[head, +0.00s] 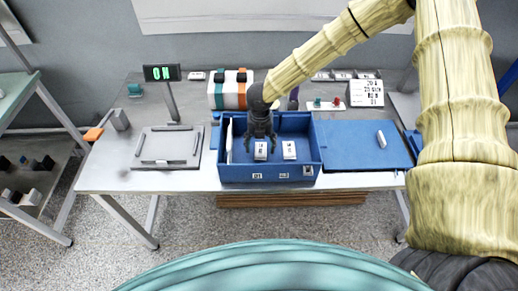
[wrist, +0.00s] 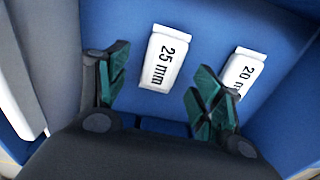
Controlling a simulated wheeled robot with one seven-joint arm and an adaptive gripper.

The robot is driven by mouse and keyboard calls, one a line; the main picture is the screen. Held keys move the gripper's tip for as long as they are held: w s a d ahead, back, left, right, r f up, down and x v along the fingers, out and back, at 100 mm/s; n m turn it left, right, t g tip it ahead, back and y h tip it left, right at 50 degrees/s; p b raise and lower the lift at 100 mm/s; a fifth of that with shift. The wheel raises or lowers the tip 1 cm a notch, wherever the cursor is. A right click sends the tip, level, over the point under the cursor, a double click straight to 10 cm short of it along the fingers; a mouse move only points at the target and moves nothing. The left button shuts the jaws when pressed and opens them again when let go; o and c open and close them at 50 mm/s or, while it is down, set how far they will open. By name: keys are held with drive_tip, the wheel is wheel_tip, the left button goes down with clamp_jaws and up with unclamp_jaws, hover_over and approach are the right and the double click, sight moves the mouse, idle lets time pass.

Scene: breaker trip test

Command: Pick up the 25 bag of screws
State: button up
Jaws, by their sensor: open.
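The 25 bag of screws is a white packet marked "25 mm" (wrist: 164,60), lying on the blue floor of the bin. It also shows in the head view (head: 260,151). A similar white packet marked "20 mm" (wrist: 243,72) lies to its right, also in the head view (head: 289,150). My gripper (wrist: 160,95) is open and points down into the blue bin (head: 270,174). In the wrist view the 25 packet appears between and just beyond the two green-padded fingers, with nothing held. The gap between fingertips and packet is hard to judge.
The bin walls surround my gripper closely. A white upright panel (head: 229,141) stands at the bin's left. A grey tray (head: 167,147) and lit display (head: 162,73) are at left.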

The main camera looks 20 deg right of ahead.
sight(261, 151)
drive_tip(key=shift+f+p, duration=0.3)
drive_tip(key=shift+f, duration=1.05)
drive_tip(key=c, duration=1.1)
